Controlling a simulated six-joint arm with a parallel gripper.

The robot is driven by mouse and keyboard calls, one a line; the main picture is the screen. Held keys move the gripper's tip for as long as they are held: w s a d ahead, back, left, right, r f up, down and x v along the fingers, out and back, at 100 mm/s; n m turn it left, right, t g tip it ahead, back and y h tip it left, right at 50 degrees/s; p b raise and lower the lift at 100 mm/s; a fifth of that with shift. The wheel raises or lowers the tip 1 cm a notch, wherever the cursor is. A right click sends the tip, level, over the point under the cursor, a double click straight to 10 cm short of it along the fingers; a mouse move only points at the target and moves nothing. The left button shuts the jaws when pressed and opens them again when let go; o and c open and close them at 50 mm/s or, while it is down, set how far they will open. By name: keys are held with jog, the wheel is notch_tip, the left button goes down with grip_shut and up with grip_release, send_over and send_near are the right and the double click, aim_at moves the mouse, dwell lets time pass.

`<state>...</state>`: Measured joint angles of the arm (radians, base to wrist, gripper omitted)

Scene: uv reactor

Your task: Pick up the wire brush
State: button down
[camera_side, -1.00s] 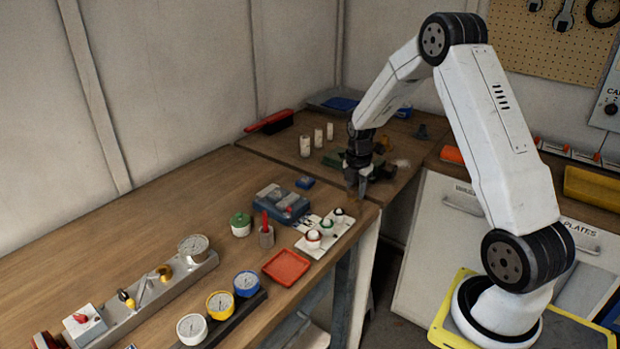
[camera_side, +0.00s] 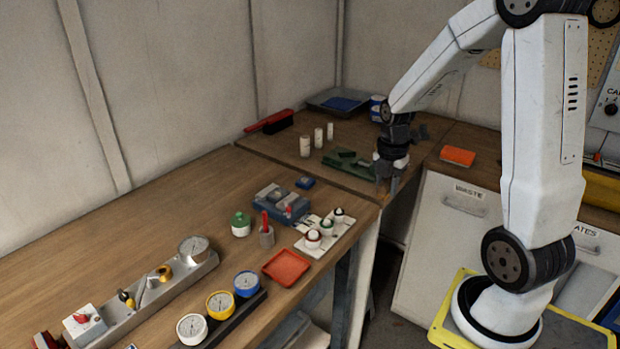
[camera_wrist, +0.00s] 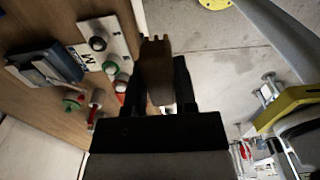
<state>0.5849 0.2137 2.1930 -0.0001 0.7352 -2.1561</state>
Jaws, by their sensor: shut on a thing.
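My gripper (camera_side: 387,185) is over the right edge of the far bench, pointing down. In the wrist view my gripper (camera_wrist: 157,80) is shut on a brown, wood-coloured piece (camera_wrist: 155,68), which fits the wire brush. It lies between the two black fingers, with a notched far end; its lower part and any bristles are hidden. In the side view the held piece is too small to make out clearly.
Left of my gripper lie a green block (camera_side: 345,160) and white cylinders (camera_side: 318,136); behind them is a red-handled brush (camera_side: 270,122). A white plate with knobs (camera_side: 325,230) and a red tray (camera_side: 286,267) lie nearer. An orange block (camera_side: 457,156) sits right. Open floor shows beside the bench.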

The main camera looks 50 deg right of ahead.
jog(key=shift+s+a+r, duration=0.2)
jog(key=shift+s, duration=0.2)
jog(key=shift+s+a+r, duration=0.15)
jog(key=shift+s, duration=0.2)
jog(key=c, duration=1.1)
grip_release()
grip_shut()
jog(key=shift+w+d+r, duration=0.1)
jog(key=shift+w+d, duration=0.05)
jog(key=shift+w, duration=0.35)
jog(key=w+a, duration=0.2)
jog(key=w, duration=1.2)
jog(key=w+a, duration=0.2)
jog(key=w, duration=1.2)
jog(key=shift+w, duration=0.15)
